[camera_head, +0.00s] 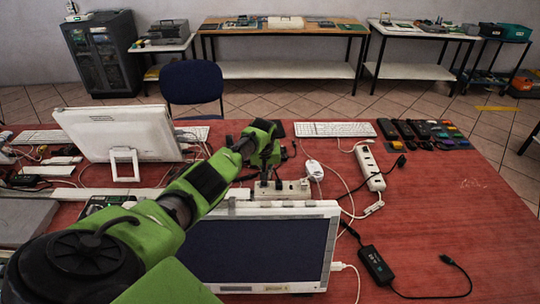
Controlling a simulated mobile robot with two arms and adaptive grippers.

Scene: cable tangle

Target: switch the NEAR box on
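Two white socket strips are on the red table. One socket strip (294,188) lies flat just behind the front monitor (262,250), which hides part of its surroundings. The other socket strip (370,170) lies farther right, slanted, with a black plug near its right side. My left gripper (266,174) points down over the left end of the first strip. I cannot tell whether it touches the strip, or whether its fingers are open or shut. No switch state can be made out on either strip. My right gripper is not in view.
A white mouse (314,170) and loose cables lie between the strips. A black adapter (376,265) with its cable is at the front right. A second monitor (120,135) stands at the left, a keyboard (335,129) at the back.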

